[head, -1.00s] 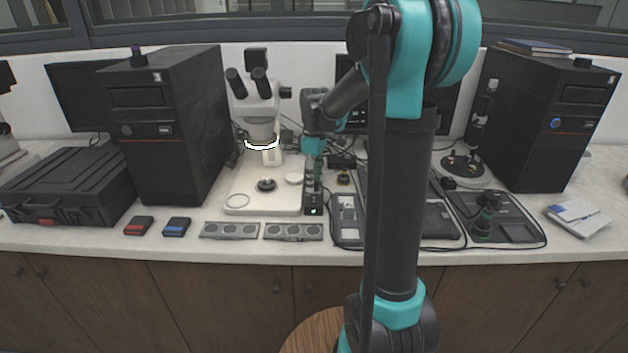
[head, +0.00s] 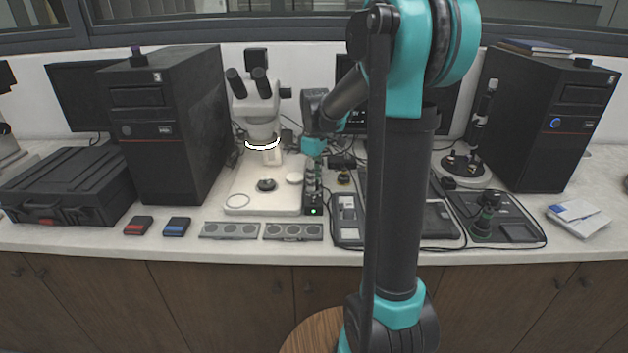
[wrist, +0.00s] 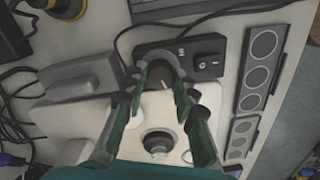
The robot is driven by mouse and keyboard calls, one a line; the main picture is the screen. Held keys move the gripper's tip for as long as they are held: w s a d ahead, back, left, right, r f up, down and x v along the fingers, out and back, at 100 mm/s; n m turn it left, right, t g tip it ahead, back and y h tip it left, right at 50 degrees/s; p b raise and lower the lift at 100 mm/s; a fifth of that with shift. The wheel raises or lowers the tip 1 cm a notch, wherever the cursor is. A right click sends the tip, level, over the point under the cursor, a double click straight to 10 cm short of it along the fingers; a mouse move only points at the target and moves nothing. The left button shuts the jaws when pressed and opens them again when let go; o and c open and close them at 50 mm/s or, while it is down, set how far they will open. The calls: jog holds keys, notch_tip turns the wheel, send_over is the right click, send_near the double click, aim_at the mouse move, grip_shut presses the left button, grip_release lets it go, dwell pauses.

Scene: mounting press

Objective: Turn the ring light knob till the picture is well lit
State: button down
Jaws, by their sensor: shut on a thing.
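The ring light (head: 263,146) glows white under the microscope head (head: 256,105). Its black control box (head: 314,211) shows a green lamp at the front, right of the microscope base (head: 262,209).
Two grey slide trays (head: 229,230) (head: 293,232) lie along the front, close to the box. A flat device (head: 347,222) stands just right of it. Cables (wrist: 22,110) run behind.

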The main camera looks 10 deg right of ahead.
aim_at(316, 183)
jog(key=m, duration=1.1)
dwell(0.3)
jog(key=shift+m, duration=0.3)
jog(key=c, duration=1.2)
grip_release()
notch_tip(316, 183, up, 12)
jog(key=shift+d, duration=0.25)
dwell(0.7)
